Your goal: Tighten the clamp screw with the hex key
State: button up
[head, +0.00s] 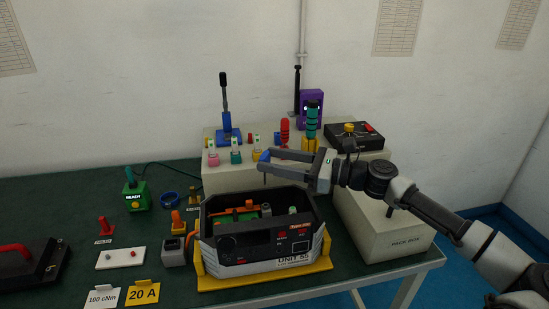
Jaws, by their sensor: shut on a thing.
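I cannot tell which piece is the clamp screw; the front wall hides part of the interior.
A pale raised box (225,180) behind the unit holds a blue lever press (228,136), coloured plugs and a black control box (354,137). Another pale box (392,240) stands right. A green READY device (137,194) and tags lie left. The table's back left is mostly clear.

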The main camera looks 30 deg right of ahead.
jog(key=shift+r+p, duration=0.2)
jog(key=shift+p, duration=0.2)
notch_tip(320, 180, down, 6)
jog(key=b, duration=0.1)
jog(key=shift+b, duration=0.4)
jog(key=o, duration=0.7)
jog(key=c, duration=0.7)
